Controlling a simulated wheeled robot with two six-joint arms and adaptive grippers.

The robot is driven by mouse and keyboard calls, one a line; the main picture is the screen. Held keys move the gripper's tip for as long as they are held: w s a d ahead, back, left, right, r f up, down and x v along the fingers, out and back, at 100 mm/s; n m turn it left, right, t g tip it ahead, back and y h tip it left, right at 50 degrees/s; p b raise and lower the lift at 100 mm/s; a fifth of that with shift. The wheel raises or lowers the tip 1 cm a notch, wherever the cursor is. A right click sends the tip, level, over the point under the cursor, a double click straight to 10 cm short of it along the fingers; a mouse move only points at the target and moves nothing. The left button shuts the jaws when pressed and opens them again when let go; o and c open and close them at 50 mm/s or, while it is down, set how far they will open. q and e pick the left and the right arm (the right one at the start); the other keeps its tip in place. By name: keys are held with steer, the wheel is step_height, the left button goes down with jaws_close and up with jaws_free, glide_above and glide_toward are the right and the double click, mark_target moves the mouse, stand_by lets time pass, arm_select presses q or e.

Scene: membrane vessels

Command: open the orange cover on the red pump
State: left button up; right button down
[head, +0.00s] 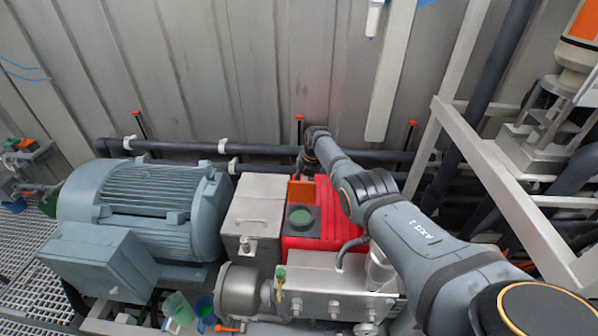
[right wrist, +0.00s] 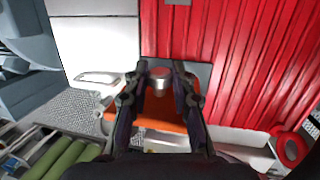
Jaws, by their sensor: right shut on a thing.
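The red pump (head: 325,190) stands in the middle of the head view, partly hidden by my right arm. Its orange cover (head: 301,191) stands raised behind a dark round port with a green centre (head: 300,217). The cover also shows in the right wrist view (right wrist: 165,122), between and below my fingers. My right gripper (right wrist: 162,78) is closed in on a short silver knob with a red top (right wrist: 159,83) at the cover. In the head view the right gripper is small and partly hidden behind the cover. My left gripper is not in view.
A large grey motor (head: 150,210) and a grey metal box (head: 253,220) stand left of the pump. A metal block with fittings (head: 330,285) is in front. Dark pipes (head: 250,150) run along the wall behind. A white frame (head: 500,175) stands at the right.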

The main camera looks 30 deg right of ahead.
stand_by(0.6)
steer(key=c, duration=1.1)
jaws_free()
steer(key=v, duration=0.3)
steer(key=w+v, duration=0.1)
steer(key=v, duration=0.2)
steer(key=w+v, duration=0.1)
steer(key=v, duration=0.2)
steer(key=shift+a+r, duration=0.4)
steer(key=shift+r, duration=0.25)
